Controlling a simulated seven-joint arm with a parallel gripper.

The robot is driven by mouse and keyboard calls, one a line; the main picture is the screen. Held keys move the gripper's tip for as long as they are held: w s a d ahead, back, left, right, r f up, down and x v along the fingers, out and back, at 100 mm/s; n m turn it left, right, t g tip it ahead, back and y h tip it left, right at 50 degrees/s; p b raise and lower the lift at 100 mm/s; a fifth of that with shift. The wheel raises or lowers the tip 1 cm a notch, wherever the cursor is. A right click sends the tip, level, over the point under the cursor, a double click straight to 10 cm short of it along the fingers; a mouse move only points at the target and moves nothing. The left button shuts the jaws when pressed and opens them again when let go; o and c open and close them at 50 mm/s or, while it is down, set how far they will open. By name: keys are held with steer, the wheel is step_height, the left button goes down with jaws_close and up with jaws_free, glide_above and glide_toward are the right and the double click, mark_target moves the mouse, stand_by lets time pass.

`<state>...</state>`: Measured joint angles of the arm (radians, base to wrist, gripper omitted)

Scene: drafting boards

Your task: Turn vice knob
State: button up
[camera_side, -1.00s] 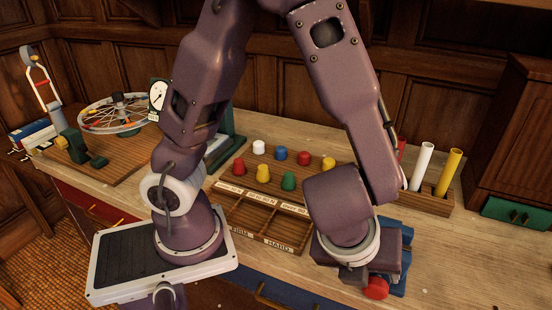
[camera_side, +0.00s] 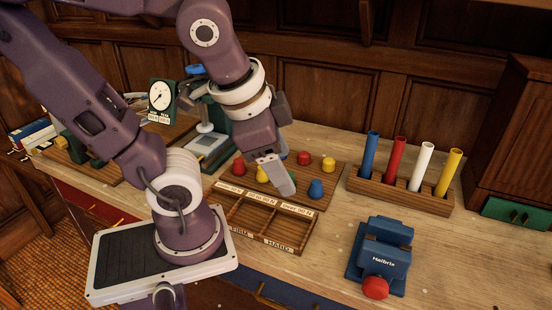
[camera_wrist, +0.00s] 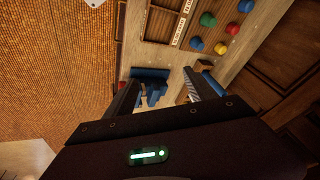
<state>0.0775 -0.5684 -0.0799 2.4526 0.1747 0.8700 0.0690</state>
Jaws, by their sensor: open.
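The vice (camera_side: 385,248) is blue and sits on the bench at the right in the side view. Its round red knob (camera_side: 375,288) faces the front and is unobstructed there. My gripper (camera_side: 282,180) is left of the vice and apart from it, hanging over the board of coloured pegs. In the wrist view my two fingers (camera_wrist: 163,76) stand apart with a gap between them.
A peg board (camera_side: 333,172) with several coloured pegs, including a blue peg (camera_side: 316,189), lies under my gripper. A divided wooden tray (camera_side: 275,228) is in front. A rack (camera_side: 400,195) of coloured tubes stands behind the vice. The bench right of the vice is clear.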

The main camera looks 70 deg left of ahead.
steer(key=shift+s+d+r+n+h, duration=0.15)
steer(key=shift+s+r+n+h, duration=0.3)
steer(key=shift+n, duration=0.35)
steer(key=shift+f, duration=0.15)
steer(key=m, duration=2.4)
glide_above(373, 286)
steer(key=s, duration=0.3)
step_height(373, 286, down, 14)
steer(key=shift+t, duration=0.4)
steer(key=x, duration=0.7)
steer(key=shift+d+f, duration=0.15)
steer(key=shift+f, duration=0.2)
steer(key=shift+c, duration=0.4)
